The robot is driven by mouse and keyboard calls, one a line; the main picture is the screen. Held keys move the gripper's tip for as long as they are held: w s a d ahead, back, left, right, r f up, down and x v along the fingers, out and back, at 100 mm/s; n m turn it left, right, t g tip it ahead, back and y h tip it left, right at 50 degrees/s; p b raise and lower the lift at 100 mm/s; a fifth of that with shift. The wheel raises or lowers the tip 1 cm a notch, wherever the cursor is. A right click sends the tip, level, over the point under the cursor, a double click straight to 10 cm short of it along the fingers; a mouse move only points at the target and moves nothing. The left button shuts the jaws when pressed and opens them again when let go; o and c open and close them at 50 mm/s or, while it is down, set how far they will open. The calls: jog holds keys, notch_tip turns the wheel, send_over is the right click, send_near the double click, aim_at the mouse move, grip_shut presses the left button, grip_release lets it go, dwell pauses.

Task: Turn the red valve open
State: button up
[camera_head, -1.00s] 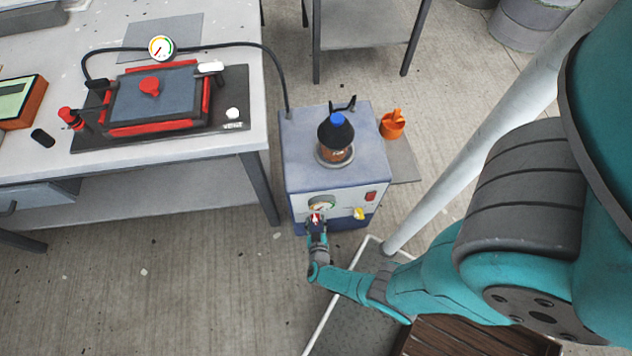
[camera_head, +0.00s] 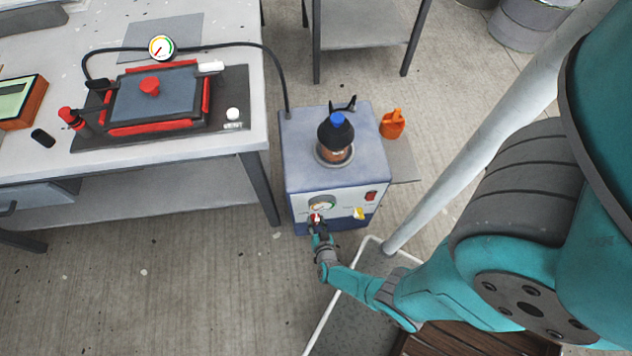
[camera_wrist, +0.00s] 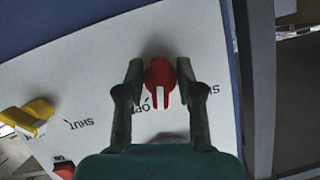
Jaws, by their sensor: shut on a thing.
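A partly hidden label starting "OP" lies just left of that end; another, starting "S", is half hidden behind the right finger. My gripper (camera_wrist: 160,75) has one finger on each side of the red valve and is shut on it. In the head view my gripper (camera_head: 319,226) is at the panel, where it partly hides the valve.
A yellow valve (camera_head: 359,213) sits right of the red one on the panel, below a red switch (camera_head: 371,195). A gauge (camera_head: 321,203) is just above the red valve. The pump box (camera_head: 358,178) stands beside a workbench (camera_head: 200,158). A white-edged frame (camera_head: 335,295) is near my arm.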

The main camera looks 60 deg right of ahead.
jog(key=m+t+y, duration=0.1)
jog(key=m+t, duration=0.1)
jog(key=m, duration=0.2)
jog(key=shift+t, duration=0.3)
dwell(0.6)
jog(key=o, duration=1.1)
jog(key=shift+o, duration=0.2)
jog(key=v, duration=0.7)
jog(key=shift+s, duration=0.2)
jog(key=shift+s+a+r, duration=0.1)
